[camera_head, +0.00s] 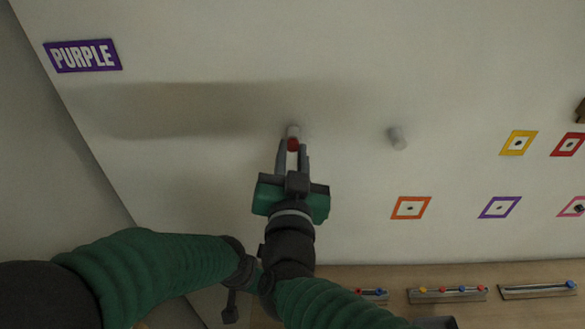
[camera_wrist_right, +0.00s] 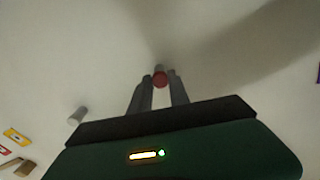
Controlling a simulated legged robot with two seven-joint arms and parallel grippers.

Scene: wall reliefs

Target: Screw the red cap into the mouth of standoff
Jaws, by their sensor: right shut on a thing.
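The red cap (camera_head: 293,145) is between the fingertips of my right gripper (camera_head: 292,150), which is shut on it. The cap is at the front end of a pale standoff (camera_head: 293,131) on the wall, lined up with it. I cannot tell how deep the cap sits in the mouth. In the right wrist view the cap (camera_wrist_right: 160,79) shows between the fingers, with the standoff (camera_wrist_right: 159,69) right behind it. My left arm comes in from the left; only a small dark part near its end (camera_head: 230,308) shows, and its jaws are not clear.
A second pale standoff (camera_head: 397,137) sticks out of the wall to the right. A purple sign (camera_head: 83,56) is at upper left. Coloured diamond frames (camera_head: 411,208) are on the right. Racks with coloured pieces (camera_head: 447,294) lie on the wooden surface below.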

